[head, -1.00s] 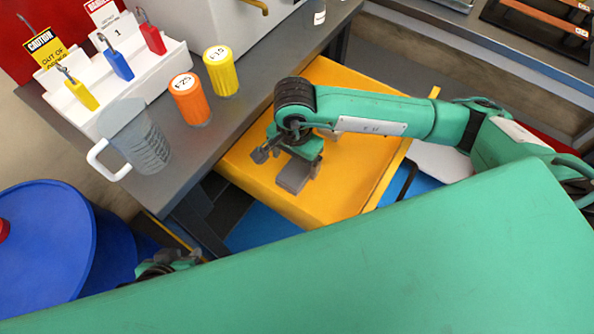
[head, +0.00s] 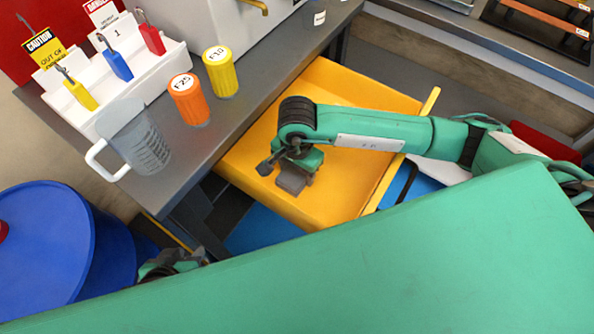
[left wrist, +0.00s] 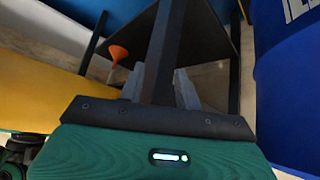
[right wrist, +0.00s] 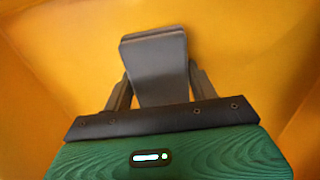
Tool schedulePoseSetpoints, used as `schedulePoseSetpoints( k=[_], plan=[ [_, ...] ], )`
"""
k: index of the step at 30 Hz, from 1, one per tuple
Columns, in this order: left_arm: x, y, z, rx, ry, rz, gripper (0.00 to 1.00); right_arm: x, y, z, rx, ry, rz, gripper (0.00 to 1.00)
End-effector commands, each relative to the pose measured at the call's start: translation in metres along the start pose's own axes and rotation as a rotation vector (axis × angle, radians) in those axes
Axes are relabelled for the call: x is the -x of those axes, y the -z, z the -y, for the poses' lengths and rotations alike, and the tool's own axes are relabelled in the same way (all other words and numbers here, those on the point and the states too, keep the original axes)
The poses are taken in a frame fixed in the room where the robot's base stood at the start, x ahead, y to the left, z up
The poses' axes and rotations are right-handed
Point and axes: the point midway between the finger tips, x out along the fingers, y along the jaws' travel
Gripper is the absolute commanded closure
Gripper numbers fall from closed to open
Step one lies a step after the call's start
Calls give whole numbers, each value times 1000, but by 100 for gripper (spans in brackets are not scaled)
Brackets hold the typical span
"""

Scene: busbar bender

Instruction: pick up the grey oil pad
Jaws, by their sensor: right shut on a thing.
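The grey oil pad (head: 291,180) is a small flat dark-grey block at the yellow tray (head: 335,205). My right gripper (head: 298,165) points down into the tray and is shut on the pad. In the right wrist view the pad (right wrist: 155,65) sits between the two fingers, with yellow all around it. I cannot tell how far it is above the tray floor. My left gripper (head: 172,264) is low at the left, partly hidden by my own green body. In the left wrist view its fingers (left wrist: 158,88) stand apart, with a dark post showing between them.
A grey bench (head: 215,135) carries a clear jug (head: 140,140), an orange canister (head: 190,100), a yellow canister (head: 220,72) and a white padlock rack (head: 120,85). A blue drum (head: 50,245) stands at the left. An orange funnel (left wrist: 117,54) shows in the left wrist view.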

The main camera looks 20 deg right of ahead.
Motion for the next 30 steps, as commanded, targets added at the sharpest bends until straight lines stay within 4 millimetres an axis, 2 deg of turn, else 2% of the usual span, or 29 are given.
schedulePoseSetpoints(
  k=[6, 11, 17, 24, 30],
  plan=[
    [1, 0, 0, -1, 0, 3, 66, 4, 0, 0, 0, 1, 0, 67],
    [4, 0, 2, -1, 5, 17, 66, 21, 1, 1, 1, 4, -2, 67],
    [13, -2, 12, 4, 30, 78, 66, 66, 1, 1, 3, 6, -3, 67],
    [25, -11, 21, 16, 57, 168, 66, 136, 1, 2, 1, 6, -3, 67],
    [33, -16, 27, 25, 72, 219, 66, 178, 0, 1, 2, 3, -2, 67]
  ],
)
